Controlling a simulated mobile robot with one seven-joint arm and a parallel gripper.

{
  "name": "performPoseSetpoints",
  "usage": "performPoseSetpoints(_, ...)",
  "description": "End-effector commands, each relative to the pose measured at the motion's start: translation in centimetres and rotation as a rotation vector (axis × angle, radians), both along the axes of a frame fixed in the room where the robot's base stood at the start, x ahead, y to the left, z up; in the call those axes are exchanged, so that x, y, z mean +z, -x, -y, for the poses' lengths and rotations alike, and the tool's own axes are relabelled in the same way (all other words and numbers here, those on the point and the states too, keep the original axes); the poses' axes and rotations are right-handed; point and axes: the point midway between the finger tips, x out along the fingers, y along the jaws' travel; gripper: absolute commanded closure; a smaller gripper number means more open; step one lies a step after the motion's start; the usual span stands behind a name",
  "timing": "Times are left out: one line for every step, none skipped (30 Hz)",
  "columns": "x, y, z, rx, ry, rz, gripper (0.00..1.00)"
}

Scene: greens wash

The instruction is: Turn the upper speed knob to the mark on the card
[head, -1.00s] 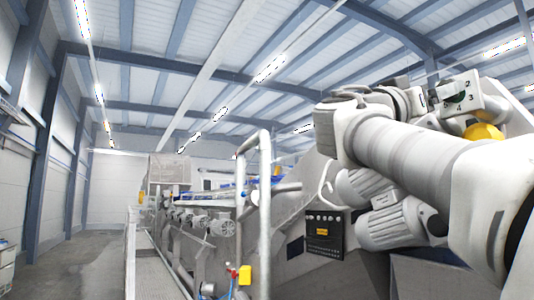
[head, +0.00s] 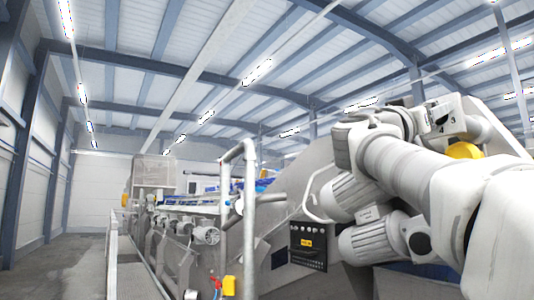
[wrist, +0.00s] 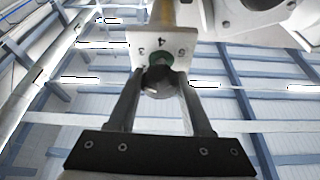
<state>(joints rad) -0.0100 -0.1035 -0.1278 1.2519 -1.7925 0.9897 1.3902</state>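The knob (wrist: 160,84) is round and grey, with a green patch (wrist: 161,57) at its top. It sits on a white plate (wrist: 137,62) marked with 3, 4 and 5. My gripper (wrist: 161,76) has one finger on each side of the knob, very close to its edges. I cannot tell whether the fingers press on it. In the head view the numbered plate (head: 442,116) shows at the upper right beyond my arm, and my gripper is largely hidden there. I cannot make out a card with a mark, or which knob is the upper one.
A yellow rounded part (head: 463,150) shows below the plate. A grey rail post (head: 249,220) stands before the wash line. A black control panel (head: 308,245) and motors (head: 365,240) are below my arm. The floor at left (head: 75,260) is clear.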

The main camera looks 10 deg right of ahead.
Motion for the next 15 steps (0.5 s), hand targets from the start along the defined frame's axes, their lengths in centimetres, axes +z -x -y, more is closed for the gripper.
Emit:
performPoseSetpoints(0.01,0.01,-0.01,0.000,0.000,0.000,0.70)
performPoseSetpoints(0.01,0.01,-0.02,0.000,0.000,0.000,0.76)
performPoseSetpoints(0.01,0.01,-0.01,0.000,0.000,0.000,0.83)
performPoseSetpoints(0.01,0.01,-0.02,0.000,0.000,0.000,0.88)
performPoseSetpoints(0.01,0.01,-0.02,0.000,0.000,0.000,0.94)
performPoseSetpoints(0.01,0.01,-0.02,0.000,0.000,0.000,1.00)
performPoseSetpoints(0.01,0.01,-0.02,0.000,0.000,0.000,1.00)
performPoseSetpoints(0.01,0.01,-0.02,0.000,0.000,0.000,1.00)
performPoseSetpoints(0.01,0.01,-0.02,0.001,0.000,0.000,1.00)
performPoseSetpoints(0.00,0.01,-0.02,0.001,0.001,-0.001,1.00)
performPoseSetpoints(0.00,0.02,-0.02,0.001,0.001,-0.003,1.00)
performPoseSetpoints(-0.02,0.03,-0.02,0.000,0.003,-0.007,1.00)
performPoseSetpoints(-0.04,0.04,-0.02,0.000,0.005,-0.012,1.00)
performPoseSetpoints(-0.05,0.04,-0.01,0.000,0.007,-0.018,1.00)
performPoseSetpoints(-0.07,0.04,-0.01,0.000,0.011,-0.026,1.00)
